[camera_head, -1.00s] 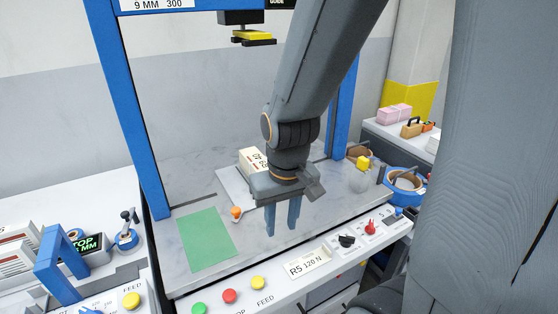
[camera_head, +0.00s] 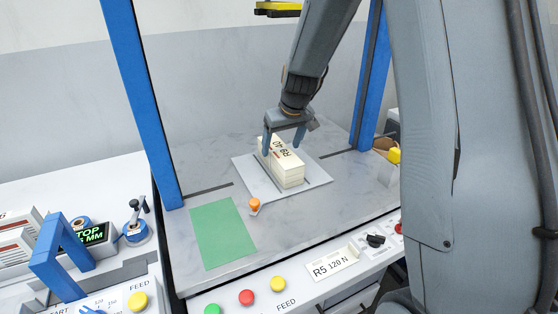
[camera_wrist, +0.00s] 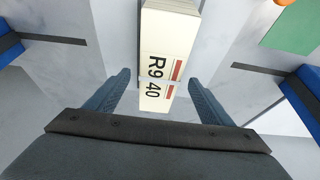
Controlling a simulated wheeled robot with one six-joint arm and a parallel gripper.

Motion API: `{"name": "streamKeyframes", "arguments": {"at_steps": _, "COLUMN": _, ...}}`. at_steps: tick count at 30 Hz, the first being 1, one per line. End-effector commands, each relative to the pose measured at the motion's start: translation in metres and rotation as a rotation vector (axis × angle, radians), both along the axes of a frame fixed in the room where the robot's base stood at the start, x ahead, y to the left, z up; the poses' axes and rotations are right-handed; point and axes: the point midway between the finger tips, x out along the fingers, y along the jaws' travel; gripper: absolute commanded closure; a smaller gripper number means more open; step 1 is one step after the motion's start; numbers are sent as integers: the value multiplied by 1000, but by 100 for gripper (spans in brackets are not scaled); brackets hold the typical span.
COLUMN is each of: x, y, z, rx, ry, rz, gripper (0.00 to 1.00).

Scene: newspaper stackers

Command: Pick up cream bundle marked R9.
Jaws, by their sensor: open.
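The cream bundle marked R9 40 (camera_head: 287,170) lies on a light grey plate (camera_head: 245,168) on the machine's marbled table. In the wrist view the bundle (camera_wrist: 162,50) shows its printed R9 40 label and a red stripe, and its near end reaches between the fingers. My gripper (camera_head: 284,148) is open over the bundle's far end, one finger on each side. In the wrist view gaps show between each of my gripper's fingers (camera_wrist: 160,88) and the bundle. I cannot tell whether the fingertips are below the bundle's top.
Blue posts (camera_head: 142,105) stand on both sides of the table. An orange knob (camera_head: 254,204) sits at the plate's front left, beside a green sheet (camera_head: 222,232). A control panel with buttons (camera_head: 246,297) runs along the front. A yellow-black part (camera_head: 278,8) hangs above.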

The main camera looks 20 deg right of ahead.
Motion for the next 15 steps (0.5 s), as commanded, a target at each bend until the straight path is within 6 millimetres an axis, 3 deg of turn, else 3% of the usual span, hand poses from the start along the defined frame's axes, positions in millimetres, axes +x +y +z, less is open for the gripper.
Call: {"name": "streamKeyframes", "arguments": {"at_steps": 15, "x": 13, "y": 3, "z": -51, "rx": -1, "ry": 3, "rz": 0, "gripper": 25}}
